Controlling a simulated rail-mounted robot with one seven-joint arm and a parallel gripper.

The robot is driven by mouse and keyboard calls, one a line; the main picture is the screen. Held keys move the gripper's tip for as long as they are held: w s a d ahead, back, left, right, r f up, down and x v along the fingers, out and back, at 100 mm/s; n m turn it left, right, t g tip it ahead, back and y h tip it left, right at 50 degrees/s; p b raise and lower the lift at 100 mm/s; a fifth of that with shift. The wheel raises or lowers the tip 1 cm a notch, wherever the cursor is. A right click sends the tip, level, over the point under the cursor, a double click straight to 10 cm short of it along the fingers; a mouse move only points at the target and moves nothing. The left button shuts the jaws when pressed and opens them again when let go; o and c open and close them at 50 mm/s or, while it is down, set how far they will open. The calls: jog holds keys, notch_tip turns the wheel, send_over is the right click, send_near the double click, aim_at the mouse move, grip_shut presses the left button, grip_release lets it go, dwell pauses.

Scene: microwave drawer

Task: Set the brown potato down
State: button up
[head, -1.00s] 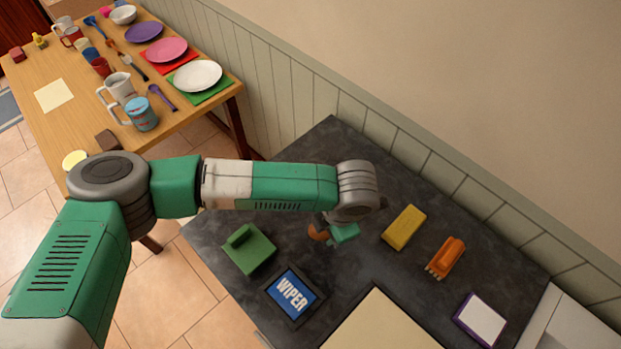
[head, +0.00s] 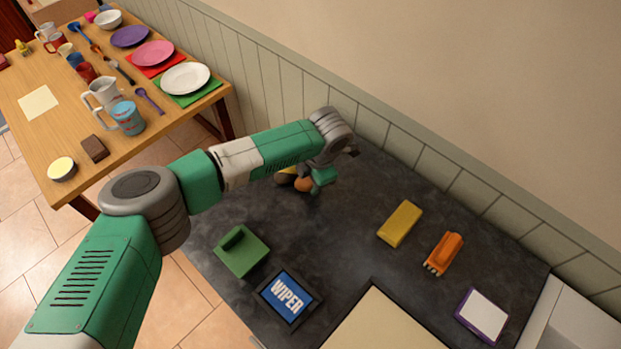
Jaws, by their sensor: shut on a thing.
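My gripper (head: 312,181) is over the far left part of the dark counter (head: 360,250), below the wrist of my green and grey arm. It is shut on the brown potato (head: 303,185), which shows as a small orange-brown round shape beside the green finger. My wrist and finger hide part of the potato. I cannot tell whether the potato touches the counter or hangs just above it.
A yellow block (head: 399,223), an orange brush (head: 443,253) and a white-and-purple pad (head: 482,315) lie to the right. A small dark and yellow thing (head: 287,172) is beside the potato.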

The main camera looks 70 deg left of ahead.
jog(key=o, duration=1.1)
jog(key=shift+f, duration=0.1)
jog(key=shift+o, duration=0.2)
jog(key=p+v, duration=0.2)
jog(key=v, duration=1)
jog(key=shift+a, duration=0.1)
